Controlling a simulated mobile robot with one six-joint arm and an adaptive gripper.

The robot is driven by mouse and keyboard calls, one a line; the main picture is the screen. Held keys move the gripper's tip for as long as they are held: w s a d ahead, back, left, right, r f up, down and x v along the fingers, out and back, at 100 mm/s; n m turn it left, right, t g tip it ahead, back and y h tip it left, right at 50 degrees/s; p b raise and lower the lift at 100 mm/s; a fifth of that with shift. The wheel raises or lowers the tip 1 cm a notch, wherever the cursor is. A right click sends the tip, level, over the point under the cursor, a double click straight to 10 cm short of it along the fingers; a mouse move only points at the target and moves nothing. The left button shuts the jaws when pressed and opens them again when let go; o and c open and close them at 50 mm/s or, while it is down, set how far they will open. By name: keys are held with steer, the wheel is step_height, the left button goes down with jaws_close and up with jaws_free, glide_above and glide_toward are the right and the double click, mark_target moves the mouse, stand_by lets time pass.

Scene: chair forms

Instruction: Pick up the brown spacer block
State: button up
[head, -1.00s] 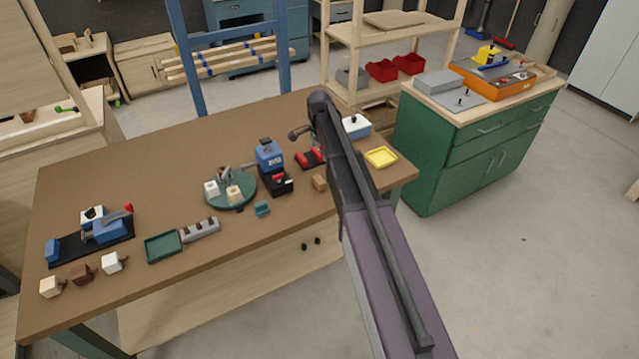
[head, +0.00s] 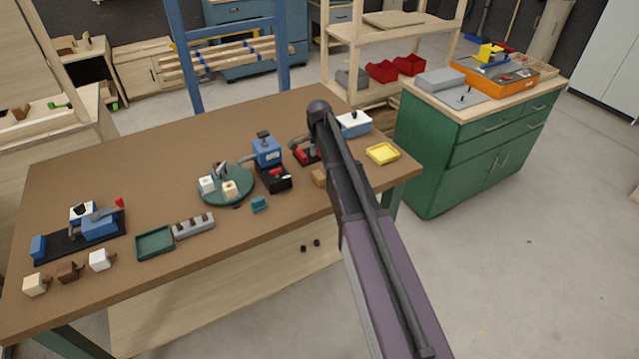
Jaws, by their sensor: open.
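A small dark brown block (head: 68,272) with a dark peg on its side sits near the front left edge of the brown table. It stands between a cream block (head: 35,284) and a white block (head: 100,260), apart from both. A lighter, orange-brown block (head: 319,178) sits near the table's right front edge, partly covered by my arm. I cannot tell for certain which one is the spacer block. My arm reaches up from the bottom right over the table's right part. My gripper's fingers do not show; the arm hides them.
Behind the row of blocks is a blue clamp on a black base (head: 98,228). A green tray (head: 155,243), a grey holed rack (head: 194,226), a green turntable (head: 226,190) and a yellow tray (head: 383,154) are on the table. A green cabinet (head: 480,150) stands to the right.

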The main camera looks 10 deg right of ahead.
mark_target(319, 175)
steer(key=shift+f+b, duration=0.65)
steer(key=shift+f, duration=0.35)
steer(key=shift+f, duration=0.1)
steer(key=shift+w+f+b, duration=0.2)
steer(key=shift+f+b, duration=2.3)
steer(key=shift+b, duration=0.15)
steer(key=c, duration=0.9)
